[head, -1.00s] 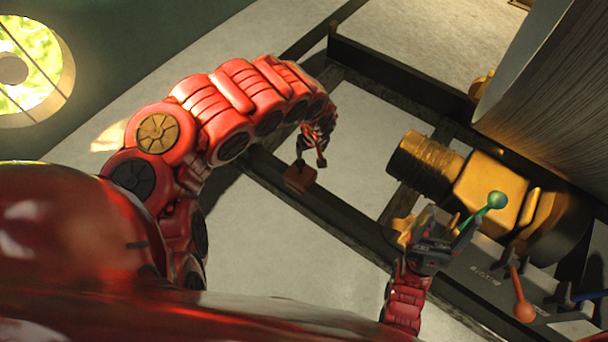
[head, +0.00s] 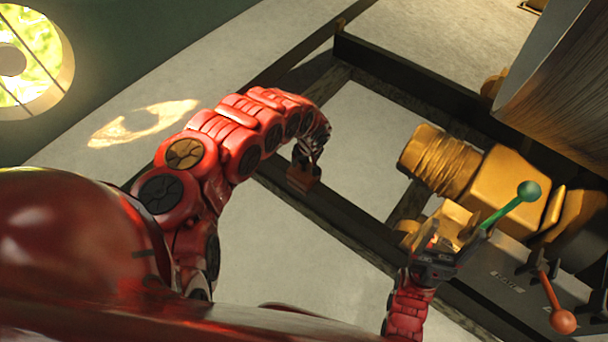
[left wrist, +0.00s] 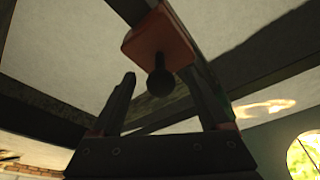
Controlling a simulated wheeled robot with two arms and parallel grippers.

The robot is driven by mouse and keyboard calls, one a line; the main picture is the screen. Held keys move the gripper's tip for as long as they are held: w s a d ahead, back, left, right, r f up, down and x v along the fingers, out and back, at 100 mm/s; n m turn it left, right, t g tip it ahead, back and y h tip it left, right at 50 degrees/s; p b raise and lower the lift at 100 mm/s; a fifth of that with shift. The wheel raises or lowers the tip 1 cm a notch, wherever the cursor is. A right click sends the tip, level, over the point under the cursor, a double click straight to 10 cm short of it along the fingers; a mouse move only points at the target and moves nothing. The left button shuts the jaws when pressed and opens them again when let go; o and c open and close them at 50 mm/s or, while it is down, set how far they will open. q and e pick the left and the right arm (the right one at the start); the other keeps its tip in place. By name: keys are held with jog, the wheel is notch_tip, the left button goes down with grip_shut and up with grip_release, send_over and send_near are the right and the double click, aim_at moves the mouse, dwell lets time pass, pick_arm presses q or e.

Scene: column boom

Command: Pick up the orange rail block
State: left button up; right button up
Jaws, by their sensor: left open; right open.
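The orange rail block (head: 304,180) sits on a dark rail, under my left gripper (head: 305,160) in the head view. In the left wrist view the block (left wrist: 150,38) shows as a reddish-orange plate with a dark round knob (left wrist: 160,82). My left gripper (left wrist: 152,72) is open there, one finger on each side of the knob in the picture. I cannot tell whether either finger touches it. My right gripper (head: 450,238) is open in the head view, near the base of a green-balled lever (head: 528,191). I cannot tell whether it touches the lever.
A large yellow machine part (head: 490,190) lies right of the rails. An orange-balled lever (head: 562,320) stands at lower right on a grey panel (head: 505,275). A big ribbed cylinder (head: 565,85) fills the upper right. Pale floor shows between the dark rails.

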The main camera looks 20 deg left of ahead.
aim_at(304, 170)
pick_arm(q)
jog(key=b+x, duration=0.1)
jog(key=x, duration=0.3)
jog(key=shift+w+a+f+b, duration=0.1)
jog(key=shift+f+b, duration=0.05)
jog(key=shift+b, duration=0.2)
grip_shut()
dwell(1.1)
